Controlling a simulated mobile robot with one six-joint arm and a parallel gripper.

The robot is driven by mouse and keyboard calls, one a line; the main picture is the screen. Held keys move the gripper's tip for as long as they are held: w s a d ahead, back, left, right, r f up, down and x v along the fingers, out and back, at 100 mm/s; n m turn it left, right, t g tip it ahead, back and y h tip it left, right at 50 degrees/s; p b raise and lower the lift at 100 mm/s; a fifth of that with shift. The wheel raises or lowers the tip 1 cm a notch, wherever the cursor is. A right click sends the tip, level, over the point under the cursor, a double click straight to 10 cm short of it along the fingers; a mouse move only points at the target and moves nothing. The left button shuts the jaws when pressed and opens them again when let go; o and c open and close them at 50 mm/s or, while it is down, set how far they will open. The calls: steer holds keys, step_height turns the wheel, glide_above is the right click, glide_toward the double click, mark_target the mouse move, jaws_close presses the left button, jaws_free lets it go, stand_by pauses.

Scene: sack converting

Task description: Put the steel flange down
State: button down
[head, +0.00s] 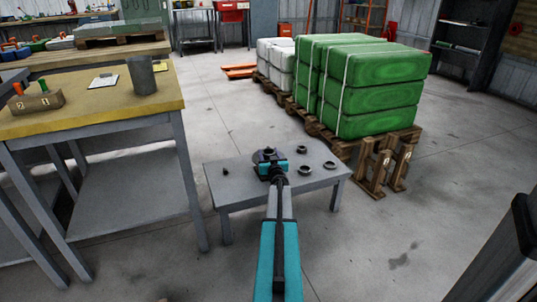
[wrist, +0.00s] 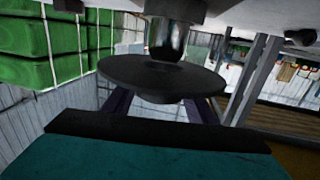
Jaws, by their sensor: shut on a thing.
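My gripper (head: 271,168) is over the low grey table (head: 235,193), shut on the steel flange (head: 268,155). In the wrist view the flange (wrist: 160,76) shows as a wide dark disc with a shiny round neck, between the two dark fingers (wrist: 162,108). The picture there is upside down, and a dark round part (wrist: 175,8) shows at the end of the neck. I cannot tell whether the flange touches the table. The arm hides part of the table's front.
Dark rings (head: 305,170) lie on the table right of my gripper, and a small black piece (head: 225,171) lies left. A yellow-topped workbench (head: 110,108) stands left. Pallets of green sacks (head: 375,90) and a wooden trestle (head: 385,165) stand behind right.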

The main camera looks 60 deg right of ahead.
steer(key=shift+r, duration=0.15)
steer(key=shift+f+b, duration=1.4)
steer(key=shift+f, duration=1.05)
steer(key=shift+f, duration=0.2)
steer(key=c, duration=0.7)
jaws_free()
steer(key=shift+f, duration=0.15)
steer(key=shift+c, duration=0.2)
steer(key=shift+s+r, duration=0.1)
steer(key=shift+r, duration=0.15)
steer(key=shift+p+v, duration=1.8)
steer(key=shift+v, duration=4.2)
